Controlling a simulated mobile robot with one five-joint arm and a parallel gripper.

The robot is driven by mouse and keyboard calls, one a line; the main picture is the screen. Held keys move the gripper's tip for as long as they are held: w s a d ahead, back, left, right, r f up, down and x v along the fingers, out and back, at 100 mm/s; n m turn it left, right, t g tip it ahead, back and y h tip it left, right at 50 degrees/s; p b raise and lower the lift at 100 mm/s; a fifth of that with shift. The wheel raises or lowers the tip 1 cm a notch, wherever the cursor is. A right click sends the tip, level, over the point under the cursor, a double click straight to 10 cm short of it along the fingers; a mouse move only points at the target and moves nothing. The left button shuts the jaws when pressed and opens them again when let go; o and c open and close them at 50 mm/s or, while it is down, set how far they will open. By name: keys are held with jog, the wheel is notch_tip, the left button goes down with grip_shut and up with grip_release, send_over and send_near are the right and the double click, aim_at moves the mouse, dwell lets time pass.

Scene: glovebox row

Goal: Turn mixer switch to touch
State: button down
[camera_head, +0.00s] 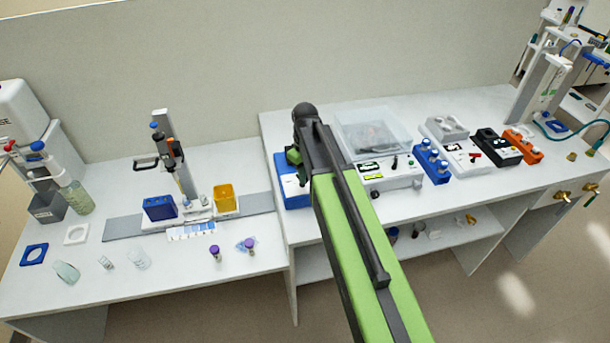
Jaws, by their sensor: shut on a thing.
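A blue box-shaped device (287,178), which looks like the mixer, stands at the left end of the right bench, partly hidden behind my arm. My gripper (294,156) is small in view at the end of my green and black arm, pointing down over this device. It is shut on what appears to be the mixer switch. The fingertips and the switch are too small and covered to make out, so I cannot tell the switch's setting.
Right of my arm stand a white device with a clear lid (372,132), a blue tube block (431,162) and an orange block (523,146). On the lower left bench are a blue box (160,207), a yellow box (224,198) and purple-capped vials (215,252).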

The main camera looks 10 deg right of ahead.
jog(key=shift+m, duration=0.5)
jog(key=c, duration=1.5)
grip_release()
jog(key=shift+r, duration=0.1)
notch_tip(320, 180, up, 17)
jog(key=p, duration=1.7)
jog(key=shift+r, duration=0.1)
